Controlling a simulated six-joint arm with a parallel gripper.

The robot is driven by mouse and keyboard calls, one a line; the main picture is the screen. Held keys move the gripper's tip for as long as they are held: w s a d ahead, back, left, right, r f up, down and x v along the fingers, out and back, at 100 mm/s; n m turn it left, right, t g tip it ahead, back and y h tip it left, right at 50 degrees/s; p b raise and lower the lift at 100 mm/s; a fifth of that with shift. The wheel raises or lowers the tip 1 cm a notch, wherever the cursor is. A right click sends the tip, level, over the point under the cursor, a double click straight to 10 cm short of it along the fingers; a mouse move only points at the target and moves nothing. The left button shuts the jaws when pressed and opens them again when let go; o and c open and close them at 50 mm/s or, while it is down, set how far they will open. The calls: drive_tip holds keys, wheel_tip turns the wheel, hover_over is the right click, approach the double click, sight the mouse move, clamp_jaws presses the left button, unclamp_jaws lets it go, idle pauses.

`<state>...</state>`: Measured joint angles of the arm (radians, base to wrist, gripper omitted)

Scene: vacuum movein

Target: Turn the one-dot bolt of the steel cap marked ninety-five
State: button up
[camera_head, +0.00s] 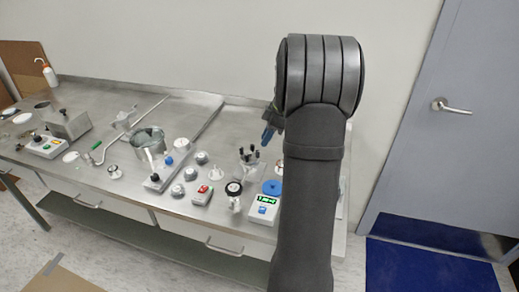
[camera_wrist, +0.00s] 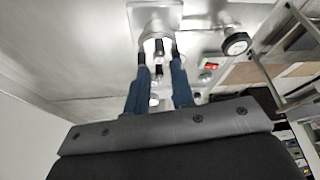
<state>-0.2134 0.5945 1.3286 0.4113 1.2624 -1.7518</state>
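A steel stand (camera_head: 248,170) with several black-topped posts sits right of the table's middle in the head view; it also shows at the top of the wrist view (camera_wrist: 170,14). Several small round caps, such as a grey one (camera_head: 190,174) and another (camera_head: 200,158), lie left of it. No ninety-five marking or dot on any bolt is legible. My gripper (camera_head: 267,137) is above the table beside the stand, mostly hidden by my arm. In the wrist view my gripper (camera_wrist: 158,65) has its blue fingers apart, with a black-topped post (camera_wrist: 159,48) visible between them; contact cannot be told.
A steel pot (camera_head: 148,140) and bent rod (camera_head: 130,130) are further left. Bare table (camera_head: 232,122) lies behind the stand.

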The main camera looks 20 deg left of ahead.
sight(258, 151)
drive_tip(key=x, duration=0.6)
clamp_jaws()
